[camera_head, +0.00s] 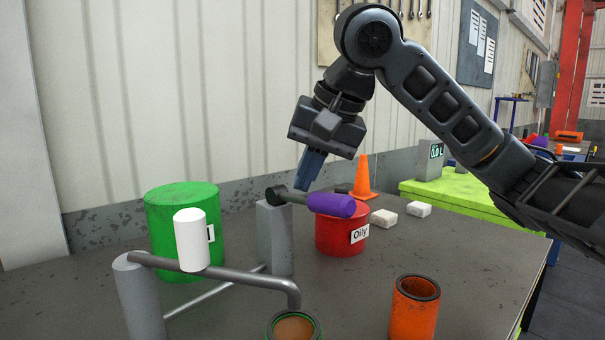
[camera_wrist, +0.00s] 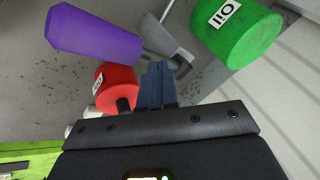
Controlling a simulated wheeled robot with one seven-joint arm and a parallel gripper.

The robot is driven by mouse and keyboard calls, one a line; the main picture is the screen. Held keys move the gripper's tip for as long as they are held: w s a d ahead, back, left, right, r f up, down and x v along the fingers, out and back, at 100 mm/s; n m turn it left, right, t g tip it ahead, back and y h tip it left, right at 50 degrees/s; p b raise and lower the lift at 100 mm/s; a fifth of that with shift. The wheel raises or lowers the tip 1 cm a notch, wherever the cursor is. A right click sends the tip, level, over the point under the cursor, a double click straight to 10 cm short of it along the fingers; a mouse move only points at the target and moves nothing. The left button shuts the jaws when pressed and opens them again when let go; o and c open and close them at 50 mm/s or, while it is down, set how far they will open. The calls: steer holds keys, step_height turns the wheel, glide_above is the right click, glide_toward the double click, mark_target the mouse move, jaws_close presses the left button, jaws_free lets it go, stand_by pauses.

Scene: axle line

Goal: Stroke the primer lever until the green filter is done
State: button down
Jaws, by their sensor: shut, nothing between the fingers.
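The primer lever has a purple handle (camera_head: 332,205) on a short grey rod, joined to a dark pivot on top of a grey post (camera_head: 274,240). The lever lies near level, handle to the right; the purple handle (camera_wrist: 95,36) is large at upper left in the wrist view. My gripper (camera_head: 303,187) is shut and empty, pointing down by the rod close to the pivot; I cannot tell whether it touches. Its blue fingers (camera_wrist: 158,86) show together in the wrist view. A green-rimmed filter cup (camera_head: 294,327) with brownish content stands under the pipe's spout, partly cut off by the picture's bottom edge.
A pipe (camera_head: 225,272) on posts carries a white cylinder (camera_head: 191,240). A green drum (camera_head: 165,210) stands behind it, and a red "Oily" bin (camera_head: 341,237) behind the handle. An orange filter (camera_head: 414,306) stands at front right. White blocks (camera_head: 384,217) and a cone (camera_head: 363,178) lie beyond.

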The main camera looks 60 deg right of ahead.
steer(key=shift+w+d+r+p, duration=0.1)
steer(key=shift+w+r+p, duration=0.2)
steer(key=shift+r+p, duration=0.45)
steer(key=shift+w+d+r+p, duration=0.1)
steer(key=shift+w+r+p, duration=0.15)
steer(key=shift+r+p, duration=0.5)
steer(key=shift+r, duration=0.15)
steer(key=r+p, duration=0.1)
steer(key=w+r+p, duration=0.1)
steer(key=r+p, duration=0.2)
steer(key=shift+w+d+r, duration=0.2)
steer(key=shift+w+r, duration=0.1)
stand_by(1.1)
